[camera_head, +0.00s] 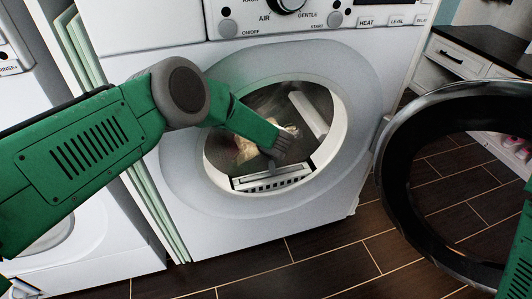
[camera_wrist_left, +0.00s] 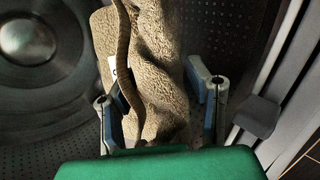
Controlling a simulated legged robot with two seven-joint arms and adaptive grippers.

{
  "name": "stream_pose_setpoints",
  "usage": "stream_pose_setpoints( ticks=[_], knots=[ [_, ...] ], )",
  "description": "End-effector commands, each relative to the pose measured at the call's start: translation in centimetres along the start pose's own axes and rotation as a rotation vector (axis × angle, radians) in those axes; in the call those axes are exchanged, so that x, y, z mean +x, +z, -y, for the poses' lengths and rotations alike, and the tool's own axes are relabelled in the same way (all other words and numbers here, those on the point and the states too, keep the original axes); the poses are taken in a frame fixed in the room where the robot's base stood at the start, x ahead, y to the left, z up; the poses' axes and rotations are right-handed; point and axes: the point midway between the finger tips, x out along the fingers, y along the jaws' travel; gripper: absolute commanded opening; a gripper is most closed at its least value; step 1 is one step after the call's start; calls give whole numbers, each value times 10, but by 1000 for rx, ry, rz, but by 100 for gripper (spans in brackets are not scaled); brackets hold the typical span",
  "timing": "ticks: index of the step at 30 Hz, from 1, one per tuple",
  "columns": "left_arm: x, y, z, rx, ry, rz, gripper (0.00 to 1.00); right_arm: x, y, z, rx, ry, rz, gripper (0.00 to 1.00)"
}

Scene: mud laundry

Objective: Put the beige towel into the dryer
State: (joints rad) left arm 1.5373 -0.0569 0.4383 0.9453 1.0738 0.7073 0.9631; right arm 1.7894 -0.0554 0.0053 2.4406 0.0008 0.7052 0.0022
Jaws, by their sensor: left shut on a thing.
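The white dryer (camera_head: 190,150) stands in front of me with its round opening uncovered. Its dark door ring (camera_head: 398,190) is swung open to the right. My left arm reaches into the opening, and my left gripper (camera_head: 262,152) is inside the drum, partly hidden by my own wrist. The beige towel (camera_head: 244,148) shows as a small patch beside the gripper in the drum. In the left wrist view the towel (camera_wrist_left: 155,60) hangs between the two fingers of my left gripper (camera_wrist_left: 162,105), which is shut on it. Only part of the towel is visible.
The opening's rim has a slotted vent (camera_head: 272,178) at the bottom. The open door ring takes up room at the right. A white cabinet with a dark top (camera_head: 480,48) stands at the back right. Dark tiled floor (camera_head: 320,255) is clear below.

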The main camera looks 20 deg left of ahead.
Motion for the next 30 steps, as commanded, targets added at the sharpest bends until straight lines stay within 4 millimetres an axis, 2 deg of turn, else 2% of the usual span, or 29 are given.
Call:
stream_pose_setpoints(
  ticks=[3,6,14,27,28,29,30],
  knots=[
    [9,-2,20,3,1,0,4,15,1,0,1,0,0,40],
    [14,-4,30,1,2,-1,4,22,2,0,1,1,1,40],
    [13,-4,27,-3,1,-1,4,20,1,0,1,1,0,40],
    [21,-8,36,-2,1,-1,4,20,1,0,1,1,0,40],
    [21,-8,37,-1,-1,-1,52,20,1,0,1,1,0,40],
    [21,-8,37,-1,-1,-1,62,20,1,0,1,1,0,40],
    [21,-8,37,-1,-1,-1,66,20,1,0,1,1,0,40]
  ],
)
